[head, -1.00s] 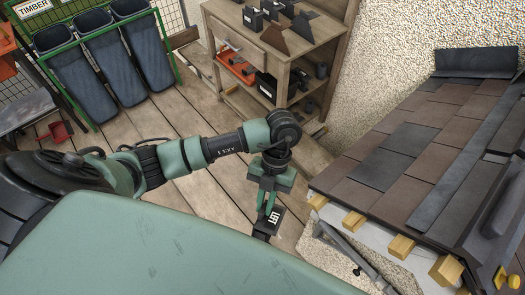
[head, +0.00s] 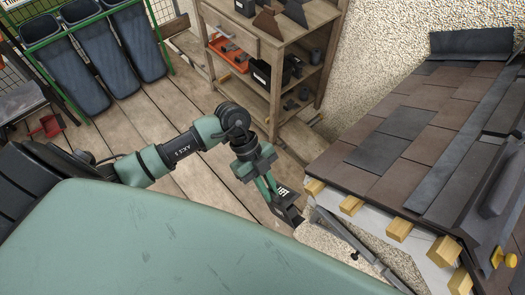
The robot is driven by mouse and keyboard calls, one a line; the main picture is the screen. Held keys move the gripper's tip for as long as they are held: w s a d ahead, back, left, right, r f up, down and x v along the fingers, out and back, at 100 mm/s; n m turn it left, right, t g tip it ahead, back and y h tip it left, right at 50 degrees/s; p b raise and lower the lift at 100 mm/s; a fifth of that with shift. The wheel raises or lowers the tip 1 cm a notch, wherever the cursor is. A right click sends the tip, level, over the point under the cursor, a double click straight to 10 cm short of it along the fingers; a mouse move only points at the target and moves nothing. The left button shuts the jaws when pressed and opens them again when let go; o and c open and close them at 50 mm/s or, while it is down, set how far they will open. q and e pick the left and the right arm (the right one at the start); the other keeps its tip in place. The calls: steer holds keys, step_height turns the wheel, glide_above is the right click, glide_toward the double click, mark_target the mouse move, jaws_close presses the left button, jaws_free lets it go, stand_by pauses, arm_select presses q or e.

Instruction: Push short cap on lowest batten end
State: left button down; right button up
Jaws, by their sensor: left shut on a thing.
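My left gripper (head: 268,188) is shut on a dark cap (head: 291,214) with a white-lettered label, partly hidden by the fingers. It holds the cap tilted, just left of the roof edge. Several bare yellow batten ends stick out along this edge. The leftmost batten end (head: 315,187) is closest to the cap, to its upper right, and the two look apart. Farther along are a second batten end (head: 351,205) and a third (head: 399,229). My right gripper is out of view.
Brown and grey tiles (head: 400,155) cover the roof. A grey metal bar (head: 350,240) runs below the batten ends. A wooden shelf unit (head: 275,60) with dark parts stands behind the gripper. Blue bins (head: 95,50) stand at upper left. Floor planks (head: 175,105) between are clear.

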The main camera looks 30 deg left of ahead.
arm_select(q)
steer(key=shift+w+d+f+b, duration=0.65)
steer(key=shift+w+b, duration=0.15)
steer(key=shift+w+d+b, duration=0.3)
steer(key=shift+w+b, duration=0.25)
steer(key=shift+w, duration=0.25)
steer(key=shift+w+d+b, duration=0.25)
steer(key=shift+w+b, duration=0.3)
steer(key=shift+w, duration=0.2)
steer(key=shift+w+r, duration=0.15)
steer(key=shift+r, duration=0.05)
steer(key=shift+w+p, duration=0.2)
steer(key=shift+p, duration=0.1)
steer(key=shift+w+d, duration=0.2)
steer(key=shift+w, duration=0.15)
steer(key=shift+w+d, duration=0.2)
steer(key=shift+w, duration=0.35)
steer(key=shift+w, duration=0.15)
steer(key=shift+w+d, duration=0.25)
steer(key=shift+w, duration=0.15)
steer(key=shift+w+d+p, duration=0.15)
steer(key=shift+w+p, duration=0.2)
steer(key=shift+w, duration=0.15)
stand_by(0.5)
